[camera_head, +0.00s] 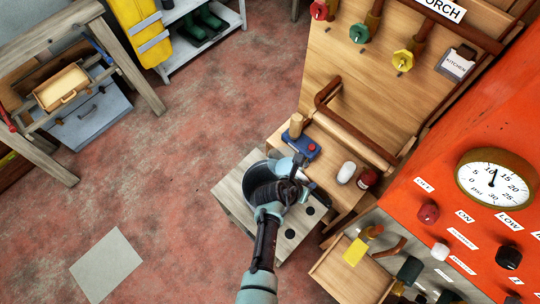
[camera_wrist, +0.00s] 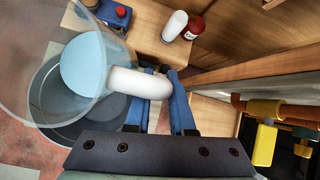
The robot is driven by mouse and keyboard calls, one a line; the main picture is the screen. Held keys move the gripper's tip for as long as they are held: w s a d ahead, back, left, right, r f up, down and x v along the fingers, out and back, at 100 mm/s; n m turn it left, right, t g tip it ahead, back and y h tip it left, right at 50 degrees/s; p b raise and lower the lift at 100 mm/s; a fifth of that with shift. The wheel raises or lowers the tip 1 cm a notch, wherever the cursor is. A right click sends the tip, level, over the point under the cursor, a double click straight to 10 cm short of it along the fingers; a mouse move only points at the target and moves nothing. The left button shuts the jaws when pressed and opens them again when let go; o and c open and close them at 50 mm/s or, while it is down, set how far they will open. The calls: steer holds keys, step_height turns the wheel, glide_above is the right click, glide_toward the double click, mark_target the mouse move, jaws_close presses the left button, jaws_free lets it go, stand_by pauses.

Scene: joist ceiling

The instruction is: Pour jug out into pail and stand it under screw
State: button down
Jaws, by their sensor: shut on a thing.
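The clear jug (camera_wrist: 30,20) with a white handle (camera_wrist: 140,83) fills the upper left of the wrist view. A pale blue disc, perhaps water, shows in it. My gripper (camera_wrist: 160,105) is shut on the handle; it also shows in the head view (camera_head: 292,182), where the jug is hard to make out. The dark grey pail (camera_head: 252,180) stands on a small wooden stand; in the wrist view the pail (camera_wrist: 50,125) lies below the jug. I cannot tell which fitting is the screw; red, green and yellow handles (camera_head: 402,60) sit on the wooden board.
A wooden ledge holds a blue box with a red button (camera_head: 300,147), a white bottle (camera_head: 346,172) and a red jar (camera_head: 367,180). An orange panel (camera_head: 440,160) with a gauge and knobs stands right. A yellow-handled tap (camera_head: 356,251) is low right.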

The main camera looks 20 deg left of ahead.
steer(key=shift+f+b, duration=0.2)
steer(key=shift+b, duration=0.1)
steer(key=shift+w+d+r+t+h+b, duration=0.2)
steer(key=shift+r+t+h+b, duration=0.15)
steer(key=shift+t+h+b, duration=0.2)
stand_by(0.4)
steer(key=shift+t+h+b, duration=0.25)
steer(key=shift+b, duration=0.2)
stand_by(0.4)
steer(key=shift+d+r+t+h+b, duration=0.1)
steer(key=shift+r+t+h+b, duration=0.1)
steer(key=shift+t+h+b, duration=0.15)
stand_by(0.5)
steer(key=shift+n+t+h+b, duration=0.3)
steer(key=shift+t+h+b, duration=0.05)
steer(key=shift+b, duration=0.5)
stand_by(0.5)
steer(key=shift+r+b, duration=0.1)
steer(key=shift+b, duration=0.25)
steer(key=shift+t+h+b, duration=0.3)
steer(key=shift+t+b, duration=0.05)
steer(key=shift+t, duration=0.05)
